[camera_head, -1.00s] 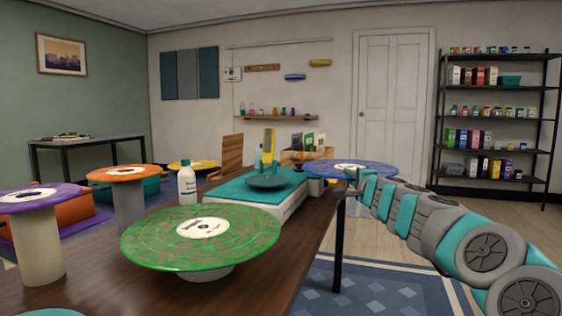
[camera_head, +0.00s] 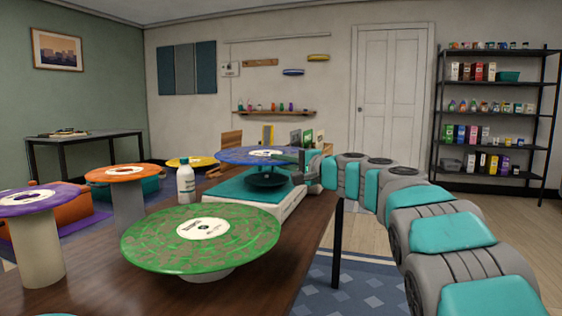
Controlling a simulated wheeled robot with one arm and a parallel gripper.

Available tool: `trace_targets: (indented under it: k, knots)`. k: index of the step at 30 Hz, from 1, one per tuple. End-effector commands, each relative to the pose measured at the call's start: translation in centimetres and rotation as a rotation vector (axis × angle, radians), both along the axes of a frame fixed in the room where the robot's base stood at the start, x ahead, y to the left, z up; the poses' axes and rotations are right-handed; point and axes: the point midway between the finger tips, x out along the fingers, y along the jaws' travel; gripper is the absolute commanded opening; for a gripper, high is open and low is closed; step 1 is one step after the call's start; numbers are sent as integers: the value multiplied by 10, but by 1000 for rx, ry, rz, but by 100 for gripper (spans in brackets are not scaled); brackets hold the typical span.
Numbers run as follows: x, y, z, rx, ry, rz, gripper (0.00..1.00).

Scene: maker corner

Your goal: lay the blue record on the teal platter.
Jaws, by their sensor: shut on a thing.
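The blue record (camera_head: 235,156) with a white label is held by my gripper (camera_head: 296,158) at its right edge. It looks roughly level and appears above the teal platter (camera_head: 266,181), with a gap between them. The platter is a dark teal disc on the turntable with the teal top (camera_head: 228,190), which stands on the wooden table. The record hides the middle of the turntable's back part, and the fingertips are small and partly hidden at the record's rim.
A green record (camera_head: 150,240) on a low stand fills the near table. Purple (camera_head: 60,193), orange (camera_head: 90,175) and yellow (camera_head: 178,162) records sit on stands at left. Open floor lies right of the table.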

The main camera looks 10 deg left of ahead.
Motion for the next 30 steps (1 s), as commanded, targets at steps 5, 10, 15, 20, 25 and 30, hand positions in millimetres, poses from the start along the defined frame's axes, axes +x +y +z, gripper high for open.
trace_targets:
  k: [5,10,15,20,25,30]
  knots:
    - [0,-1,-11,0,0,-2,0]
    - [1,-1,-28,-2,1,-3,0]
    - [1,-1,-45,-1,2,-3,0]
    - [1,-1,-55,1,1,-4,0]
    - [1,-1,-58,1,1,-4,0]
    - [1,-1,-57,0,0,-3,0]
